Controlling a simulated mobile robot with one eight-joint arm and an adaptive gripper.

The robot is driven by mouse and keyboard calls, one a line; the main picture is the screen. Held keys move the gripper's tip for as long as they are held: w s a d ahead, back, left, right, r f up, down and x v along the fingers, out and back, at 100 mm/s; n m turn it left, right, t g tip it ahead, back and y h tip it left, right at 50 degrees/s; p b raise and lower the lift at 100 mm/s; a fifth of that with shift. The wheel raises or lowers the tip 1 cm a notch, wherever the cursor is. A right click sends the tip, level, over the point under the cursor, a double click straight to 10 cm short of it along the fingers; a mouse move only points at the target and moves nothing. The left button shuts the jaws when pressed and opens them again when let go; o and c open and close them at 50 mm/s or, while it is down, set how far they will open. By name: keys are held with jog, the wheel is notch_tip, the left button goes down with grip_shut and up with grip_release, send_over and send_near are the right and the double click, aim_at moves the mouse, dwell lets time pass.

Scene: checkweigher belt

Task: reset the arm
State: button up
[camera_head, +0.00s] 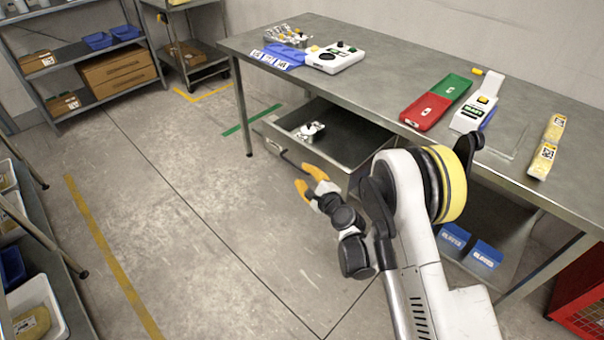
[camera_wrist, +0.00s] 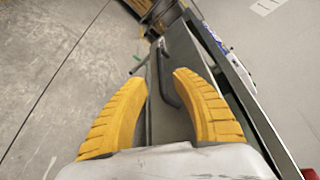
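My gripper (camera_head: 309,182) has yellow-orange fingertips and is in front of the open drawer, over the floor side of the bench, in the head view. In the wrist view the two yellow fingers of my gripper (camera_wrist: 160,85) are apart with nothing between them. The grey drawer (camera_head: 290,150) under the bench stands pulled out and holds a small metal object (camera_head: 311,130). The black drawer handle (camera_wrist: 166,78) shows beyond the fingers in the wrist view. I cannot tell how close the fingers are to it.
Shelves stand at left. The floor (camera_head: 185,190) between is clear.

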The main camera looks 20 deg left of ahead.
jog(key=d+r, duration=0.1)
jog(key=r, duration=0.1)
jog(key=w+d+r+n, duration=0.1)
jog(key=r, duration=0.1)
jog(key=w+d+r+n+h, duration=0.1)
jog(key=r, duration=0.1)
jog(key=shift+d+r, duration=0.3)
jog(key=shift+r, duration=0.1)
jog(key=s+d+r+n+g+h, duration=0.1)
jog(key=s+d+r+n+h, duration=0.3)
jog(key=d+r, duration=0.6)
jog(key=s+d+r+n+h, duration=0.1)
jog(key=s+d+r+n, duration=0.3)
jog(key=d+r, duration=0.6)
jog(key=s+d+f+n+g+h, duration=0.2)
jog(key=s+d+f+n+h, duration=0.1)
jog(key=s+d, duration=1.8)
jog(key=s+n+h, duration=0.1)
jog(key=s+h, duration=0.1)
jog(key=shift+s+n+h, duration=0.2)
jog(key=shift+n+h, duration=0.1)
jog(key=shift+h, duration=0.1)
